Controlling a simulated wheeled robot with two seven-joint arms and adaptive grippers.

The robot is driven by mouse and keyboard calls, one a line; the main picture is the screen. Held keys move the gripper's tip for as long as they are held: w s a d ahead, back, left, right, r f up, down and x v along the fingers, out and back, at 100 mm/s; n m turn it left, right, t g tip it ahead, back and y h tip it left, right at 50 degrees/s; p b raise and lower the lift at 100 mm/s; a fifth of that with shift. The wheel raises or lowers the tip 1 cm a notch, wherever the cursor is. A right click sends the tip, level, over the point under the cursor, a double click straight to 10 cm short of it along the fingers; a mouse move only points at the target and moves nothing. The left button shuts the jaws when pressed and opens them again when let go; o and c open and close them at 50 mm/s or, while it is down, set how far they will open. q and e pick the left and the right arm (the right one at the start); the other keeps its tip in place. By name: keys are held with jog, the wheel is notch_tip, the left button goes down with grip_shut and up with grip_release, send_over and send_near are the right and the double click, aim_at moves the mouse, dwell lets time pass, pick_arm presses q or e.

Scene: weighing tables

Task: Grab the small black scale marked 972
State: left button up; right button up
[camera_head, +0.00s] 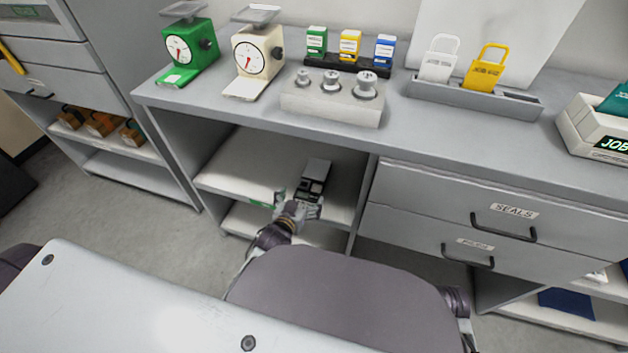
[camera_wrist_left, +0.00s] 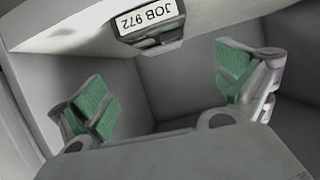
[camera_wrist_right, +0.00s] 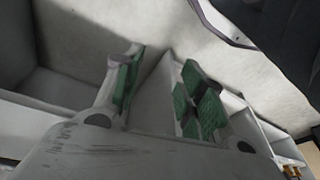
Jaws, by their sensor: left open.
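A small scale with a black body and a grey plate (camera_head: 315,169) sits on the open shelf under the counter, in the head view. My left gripper (camera_head: 297,203) is at the shelf's front, at the near end of this scale. In the left wrist view a dark holder with the label JOB 972 (camera_wrist_left: 148,17), upside down, shows just beyond my open left fingers (camera_wrist_left: 163,90). Nothing is between those fingers. I cannot tell whether they touch the scale. My right gripper (camera_wrist_right: 158,92) shows in the right wrist view, its fingers apart and empty.
A green scale (camera_head: 189,46) and a cream scale (camera_head: 258,50) stand on the grey counter (camera_head: 430,130). A weight block (camera_head: 330,105) and padlock-shaped tags (camera_head: 486,69) stand further right. The SEALS drawer (camera_head: 450,195) is beside the open shelf (camera_head: 235,170).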

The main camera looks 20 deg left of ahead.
aim_at(308, 194)
pick_arm(q)
jog(key=shift+w, duration=0.15)
dwell(0.4)
jog(key=shift+b+x, duration=0.35)
jog(key=shift+x, duration=0.75)
jog(key=shift+b+x, duration=0.4)
jog(key=shift+x, duration=1)
jog(key=shift+b+x, duration=0.35)
jog(key=shift+x, duration=0.7)
jog(key=shift+w+f, duration=0.2)
jog(key=shift+w, duration=0.4)
pick_arm(e)
jog(key=shift+w+a+r+t, duration=0.1)
jog(key=shift+a+r+t, duration=0.1)
jog(key=shift+r, duration=0.75)
jog(key=shift+a+r+t, duration=0.1)
jog(key=shift+r+t, duration=0.1)
jog(key=shift+r, duration=0.75)
pick_arm(q)
jog(key=shift+w, duration=0.15)
pick_arm(e)
jog(key=shift+f, duration=0.2)
